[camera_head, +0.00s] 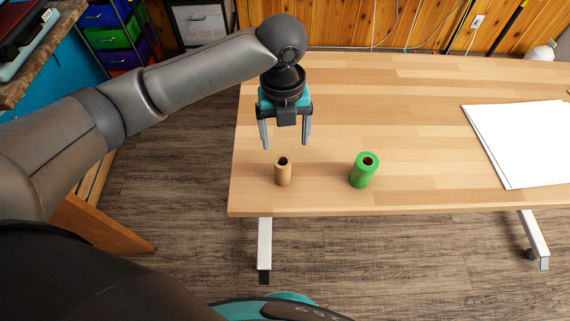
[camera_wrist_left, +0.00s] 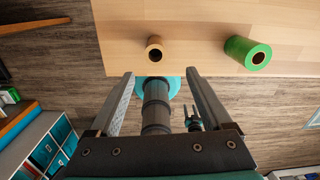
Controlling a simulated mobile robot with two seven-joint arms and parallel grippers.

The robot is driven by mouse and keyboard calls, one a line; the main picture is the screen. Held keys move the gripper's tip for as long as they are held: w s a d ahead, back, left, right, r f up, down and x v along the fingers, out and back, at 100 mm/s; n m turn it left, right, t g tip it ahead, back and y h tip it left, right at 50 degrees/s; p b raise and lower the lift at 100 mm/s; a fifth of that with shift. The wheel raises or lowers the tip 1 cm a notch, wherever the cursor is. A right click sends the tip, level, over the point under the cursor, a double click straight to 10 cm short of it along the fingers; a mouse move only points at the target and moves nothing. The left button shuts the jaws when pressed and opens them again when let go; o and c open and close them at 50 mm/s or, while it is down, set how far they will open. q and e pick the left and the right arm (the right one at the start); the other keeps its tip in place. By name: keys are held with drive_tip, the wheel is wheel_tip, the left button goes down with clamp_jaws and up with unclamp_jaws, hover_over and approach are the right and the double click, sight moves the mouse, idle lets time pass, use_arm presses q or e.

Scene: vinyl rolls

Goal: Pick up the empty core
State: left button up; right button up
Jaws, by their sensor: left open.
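The empty core (camera_head: 283,173) is a small brown cardboard tube standing upright near the front left of the wooden table. It also shows in the left wrist view (camera_wrist_left: 155,50), ahead of the fingers and roughly between their lines. A green vinyl roll (camera_head: 363,171) stands upright to its right, and it shows at the right in the left wrist view (camera_wrist_left: 248,54). My left gripper (camera_head: 286,146) is open and empty, pointing down above and a little behind the core, apart from it. Its two fingers also show in the left wrist view (camera_wrist_left: 160,74).
The table (camera_head: 420,110) is largely bare. White sheets (camera_head: 525,140) lie at its right side. The front edge runs close in front of the core and the roll. Colored drawers (camera_head: 112,38) stand on the floor at the back left.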

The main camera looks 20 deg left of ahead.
sight(283, 171)
use_arm(q)
drive_tip(key=shift+m, duration=0.3)
drive_tip(key=f, duration=0.5)
drive_tip(key=f+b, duration=0.1)
drive_tip(key=f, duration=0.3)
drive_tip(key=f+b, duration=0.1)
drive_tip(key=f, duration=0.4)
drive_tip(key=shift+a+f, duration=0.3)
drive_tip(key=shift+a, duration=0.05)
use_arm(e)
drive_tip(key=shift+s+d+f, duration=0.1)
drive_tip(key=shift+s+f, duration=0.15)
drive_tip(key=shift+f, duration=0.3)
drive_tip(key=shift+s+d+f, duration=0.1)
drive_tip(key=shift+s+f, duration=0.1)
drive_tip(key=shift+f, duration=0.35)
use_arm(q)
drive_tip(key=shift+c, duration=0.4)
drive_tip(key=shift+w, duration=0.1)
clamp_jaws()
use_arm(e)
drive_tip(key=shift+a, duration=0.1)
